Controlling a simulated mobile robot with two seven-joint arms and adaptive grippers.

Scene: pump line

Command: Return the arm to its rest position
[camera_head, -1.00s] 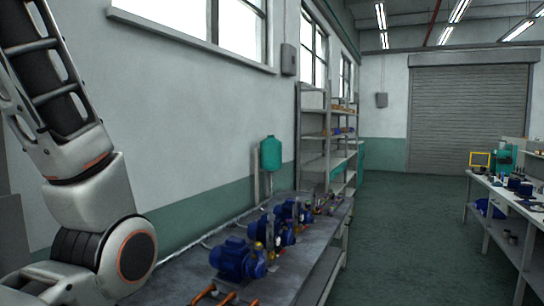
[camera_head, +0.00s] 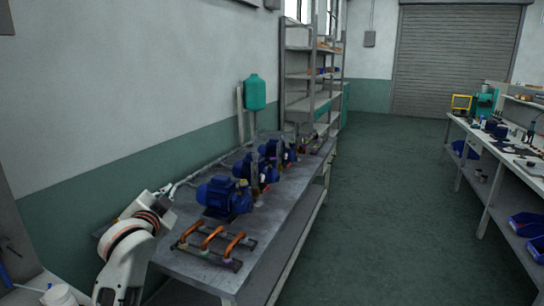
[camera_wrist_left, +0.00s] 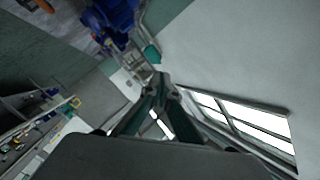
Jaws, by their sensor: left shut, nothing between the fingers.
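My left arm (camera_head: 130,243) rises from the bottom left in the head view, beside the near left end of the grey pump bench (camera_head: 205,276). Its hand is too small and folded there to make out the fingers. In the left wrist view my left gripper (camera_wrist_left: 160,82) is shut, with its dark fingers together and nothing between them. A blue pump (camera_wrist_left: 108,15) shows beyond the fingertips at the top of that view, apart from them. My right gripper is in neither view.
Several blue pumps (camera_head: 224,198) stand in a row on the bench. A rack with orange-brown handles (camera_head: 212,240) lies at its near end. A shelf (camera_head: 310,76) stands beyond. A second workbench (camera_head: 502,150) is at right, with clear green floor (camera_head: 385,210) between.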

